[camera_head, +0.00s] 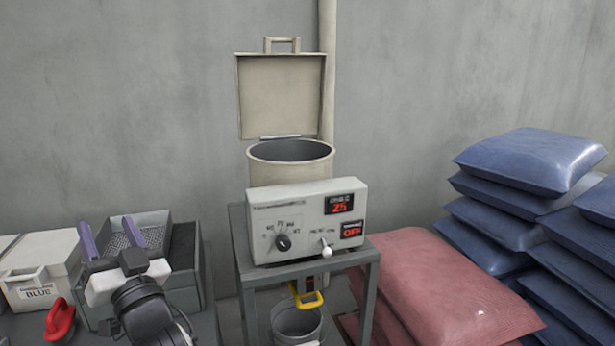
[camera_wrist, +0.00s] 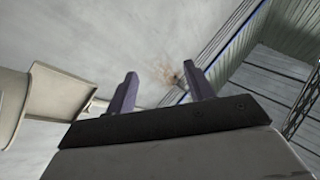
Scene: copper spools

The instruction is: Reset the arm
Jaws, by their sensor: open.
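My gripper (camera_head: 112,238) is at the lower left of the head view, in front of a grey bin with a mesh basket. Its two purple fingers point upward and stand apart with nothing between them. In the wrist view my gripper (camera_wrist: 160,92) is also open and empty, with the wall and ceiling beyond it. My arm comes in from the bottom edge of the head view.
A machine with a pot (camera_head: 290,175), raised lid (camera_head: 282,97) and control box (camera_head: 308,222) reading 25 and OFF stands on a metal stand. Below is a bucket (camera_head: 297,323). Blue bags (camera_head: 530,160) and red bags (camera_head: 440,290) are right. A white BLUE box (camera_head: 38,275) and red object (camera_head: 60,322) are left.

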